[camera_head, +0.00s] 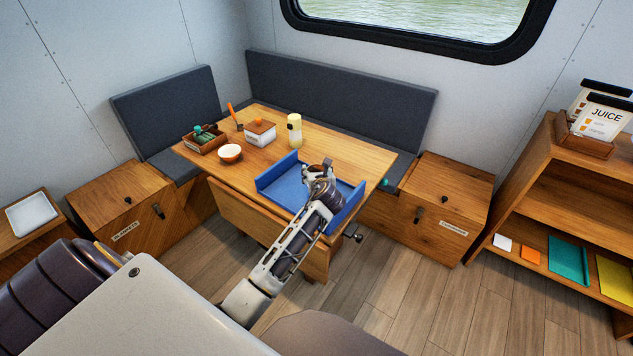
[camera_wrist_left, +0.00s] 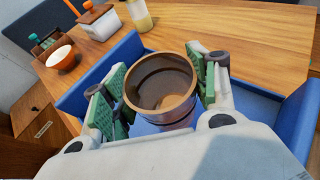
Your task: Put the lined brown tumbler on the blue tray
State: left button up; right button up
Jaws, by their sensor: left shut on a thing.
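The brown tumbler (camera_wrist_left: 160,88) stands roughly upright between the green-padded fingers of my left gripper (camera_wrist_left: 158,95) in the left wrist view, its open rim facing the camera. My left gripper (camera_head: 320,172) is shut on it, over the blue tray (camera_head: 277,176) in the head view. The gripper mostly hides the tumbler there. The tray's blue side walls also show in the left wrist view (camera_wrist_left: 301,118). I cannot tell whether the tumbler's base touches the tray floor. My right gripper is not in view.
On the wooden table (camera_head: 345,150) behind the tray are a yellow-topped bottle (camera_head: 294,131), a white box (camera_head: 260,133), an orange bowl (camera_head: 230,153) and a wooden caddy (camera_head: 205,141). A shelf unit (camera_head: 550,180) stands at right. The table's back right is clear.

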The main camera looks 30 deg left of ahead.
pick_arm(q)
jog(key=shift+f, duration=0.6)
notch_tip(320, 180, down, 2)
jog(key=shift+f+b, duration=0.25)
jog(key=shift+b, duration=0.15)
jog(key=o, duration=0.7)
jog(key=shift+f, duration=0.15)
jog(key=o, duration=0.5)
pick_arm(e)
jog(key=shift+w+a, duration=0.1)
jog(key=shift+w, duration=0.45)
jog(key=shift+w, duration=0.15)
